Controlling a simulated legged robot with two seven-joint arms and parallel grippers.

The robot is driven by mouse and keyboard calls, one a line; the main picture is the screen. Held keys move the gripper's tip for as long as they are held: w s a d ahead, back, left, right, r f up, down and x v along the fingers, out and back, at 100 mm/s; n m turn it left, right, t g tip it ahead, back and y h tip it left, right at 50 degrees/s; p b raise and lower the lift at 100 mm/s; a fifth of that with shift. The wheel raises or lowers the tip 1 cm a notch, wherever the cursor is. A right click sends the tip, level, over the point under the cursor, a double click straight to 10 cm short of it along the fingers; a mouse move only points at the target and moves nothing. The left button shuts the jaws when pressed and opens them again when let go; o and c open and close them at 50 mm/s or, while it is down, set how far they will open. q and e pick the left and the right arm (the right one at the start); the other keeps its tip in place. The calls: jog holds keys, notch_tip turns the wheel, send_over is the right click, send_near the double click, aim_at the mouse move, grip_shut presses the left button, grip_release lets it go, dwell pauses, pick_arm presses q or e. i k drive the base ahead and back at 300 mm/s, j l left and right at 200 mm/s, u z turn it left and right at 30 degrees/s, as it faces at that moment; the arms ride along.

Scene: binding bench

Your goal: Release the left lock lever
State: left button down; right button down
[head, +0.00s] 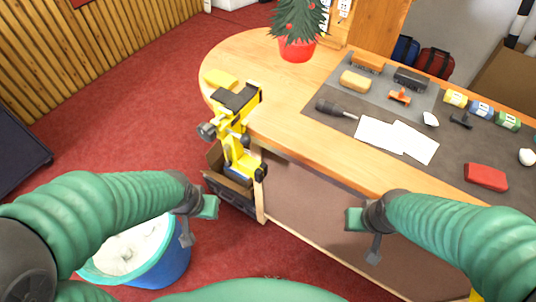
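A yellow and black clamp-like device (241,150) is fixed at the left end of the wooden bench, reaching over the edge and hanging down its front. It has a grey round knob (207,131) on its left and a dark end piece (260,173) low on its right. I cannot tell which part is the left lock lever. My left gripper (198,224) is below and left of the device, apart from it, its two fingers spread and empty. My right gripper (363,236) is in front of the bench, right of the device, also spread and empty.
The bench top (285,105) holds a potted tree (297,45), a screwdriver (335,109), white papers (379,135) and a red block (486,177). A blue bucket (176,262) stands under my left arm. Red carpet is free at left.

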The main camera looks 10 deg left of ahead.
aim_at(228, 163)
jog(key=j+u, duration=0.2)
jog(key=u, duration=0.45)
jog(key=j+u, duration=0.25)
jog(key=j, duration=0.15)
jog(key=i+j+u, duration=0.2)
jog(key=j, duration=0.15)
jog(key=j+u, duration=0.25)
jog(key=j, duration=0.15)
jog(key=i, duration=0.05)
